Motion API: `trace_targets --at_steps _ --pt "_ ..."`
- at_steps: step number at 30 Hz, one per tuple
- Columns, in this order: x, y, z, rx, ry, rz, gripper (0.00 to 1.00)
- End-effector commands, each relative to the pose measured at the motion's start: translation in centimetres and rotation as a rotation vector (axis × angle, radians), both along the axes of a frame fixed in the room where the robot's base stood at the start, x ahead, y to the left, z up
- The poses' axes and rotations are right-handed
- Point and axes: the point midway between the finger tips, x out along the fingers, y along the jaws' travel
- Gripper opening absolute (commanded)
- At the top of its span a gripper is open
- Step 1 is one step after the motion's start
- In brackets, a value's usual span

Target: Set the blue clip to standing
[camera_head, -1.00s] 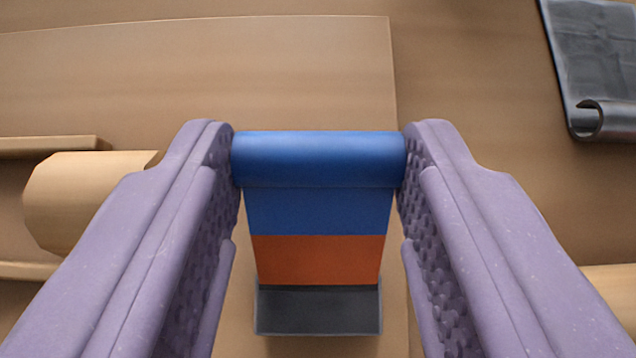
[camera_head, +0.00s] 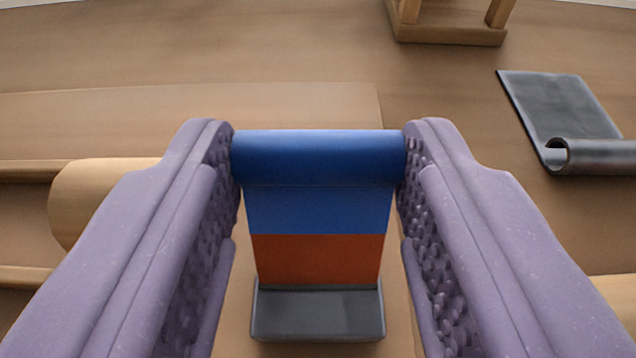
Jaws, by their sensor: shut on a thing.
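The blue clip (camera_head: 318,208) is between the two purple fingers of my gripper (camera_head: 318,158). Its rounded blue top bar is pinched at both ends by the fingertips. Below the bar is a flat blue face, then an orange-red band (camera_head: 318,259), then a dark grey block (camera_head: 318,312) at the lower end. I cannot tell whether the grey block is part of the clip or touches the surface below.
A dark sheet with a curled edge (camera_head: 570,115) lies at the right. A wooden frame (camera_head: 450,30) stands at the top. A rounded wooden piece (camera_head: 105,195) lies at the left beside wooden rails. A wide flat board (camera_head: 200,108) lies beyond my gripper.

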Motion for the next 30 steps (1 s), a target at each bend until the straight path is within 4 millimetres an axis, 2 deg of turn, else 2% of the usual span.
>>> trace_targets --at_steps 4,5,8,30 --pt "-0.13 0.03 -0.22 0.002 0.007 -0.001 0.17" --pt "-0.13 0.03 -0.22 0.002 0.007 -0.001 0.5" --pt "-0.11 0.02 -0.2 0.002 0.006 -0.001 0.73" --pt "0.32 0.03 0.4 -0.002 0.045 0.0 0.73"
